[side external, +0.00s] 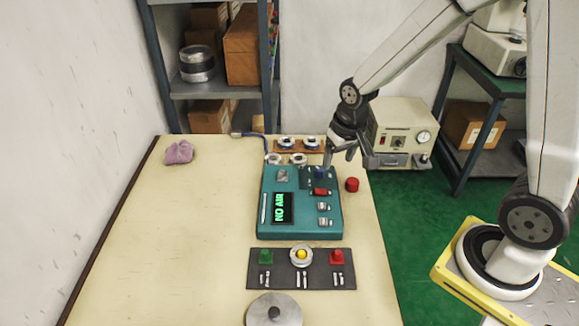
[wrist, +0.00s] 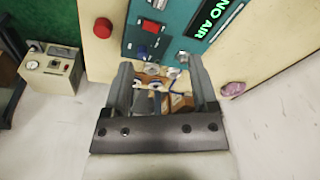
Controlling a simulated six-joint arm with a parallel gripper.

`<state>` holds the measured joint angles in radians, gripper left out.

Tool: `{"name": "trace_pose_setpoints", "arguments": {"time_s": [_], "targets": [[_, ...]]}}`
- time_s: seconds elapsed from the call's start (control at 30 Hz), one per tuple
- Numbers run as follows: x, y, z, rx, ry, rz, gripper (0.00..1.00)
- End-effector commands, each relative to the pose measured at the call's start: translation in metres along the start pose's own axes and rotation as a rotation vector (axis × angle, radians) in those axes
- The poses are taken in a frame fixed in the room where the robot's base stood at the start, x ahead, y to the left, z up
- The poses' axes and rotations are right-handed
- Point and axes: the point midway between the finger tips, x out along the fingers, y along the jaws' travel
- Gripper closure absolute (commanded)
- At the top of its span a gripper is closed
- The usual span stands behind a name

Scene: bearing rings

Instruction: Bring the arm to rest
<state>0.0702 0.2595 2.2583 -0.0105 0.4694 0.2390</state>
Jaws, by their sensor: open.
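My gripper (side external: 342,155) is open and empty, above the far right corner of the teal control box (side external: 295,229) in the side external view. In the wrist view its two fingers (wrist: 160,82) stand apart with nothing held between them. The control box has a lit green "NO AIR" display (side external: 283,208), a red switch (side external: 321,191) and a blue knob (side external: 319,173). The blue knob also shows in the wrist view (wrist: 141,52). Bearing rings (side external: 287,142) sit on a brown tray behind the box, partly hidden by the fingers in the wrist view.
A red knob (side external: 352,184) stands on the table right of the box. A dark mat (side external: 284,283) with green, yellow and red parts lies in front, near a round metal lid (side external: 273,312). A purple cloth (side external: 179,152) lies far left. The table's left half is clear.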

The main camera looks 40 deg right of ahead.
Motion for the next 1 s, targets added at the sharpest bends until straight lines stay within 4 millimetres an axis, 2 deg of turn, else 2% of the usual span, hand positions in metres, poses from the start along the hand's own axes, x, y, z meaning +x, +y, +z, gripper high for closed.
{"name": "trace_pose_setpoints", "arguments": {"time_s": [0.03,0.2,0.4,0.57,1.0], "targets": [[-0.006,-0.002,0.012,-0.043,0.013,-0.006,0.25],[-0.017,-0.003,0.048,-0.18,0.047,-0.019,0.25],[-0.023,-0.003,0.074,-0.278,0.07,-0.026,0.25],[-0.024,-0.003,0.08,-0.301,0.075,-0.027,0.25],[-0.023,-0.003,0.079,-0.299,0.075,-0.027,0.25]]}}
